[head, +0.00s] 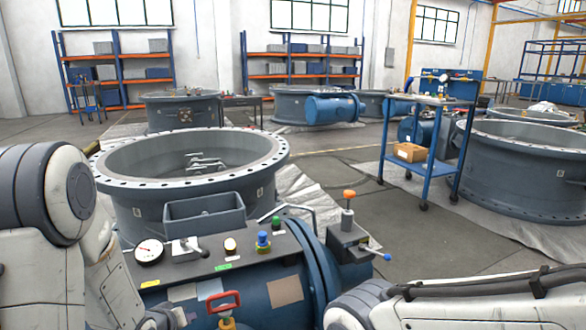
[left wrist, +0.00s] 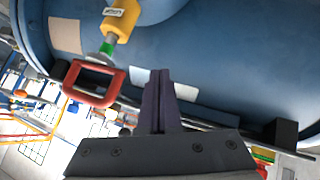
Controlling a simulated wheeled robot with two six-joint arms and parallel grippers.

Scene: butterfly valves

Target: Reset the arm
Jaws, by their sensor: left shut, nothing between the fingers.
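My left arm (head: 60,230) comes in at the left edge of the head view, bent downward, with its far end low at the bottom edge. In the left wrist view my left gripper (left wrist: 158,74) is shut and empty, its dark fingers together. A red loop handle (head: 222,302) stands on the front of the blue valve actuator (head: 262,265); in the left wrist view this red handle (left wrist: 93,82) is left of the fingers, apart from them. My right arm (head: 470,300) crosses the lower right of the head view; its gripper is out of view.
A large grey valve ring (head: 188,160) stands behind. A blue cart (head: 428,165) is at right. Open floor (head: 390,235) lies between the actuator and cart.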

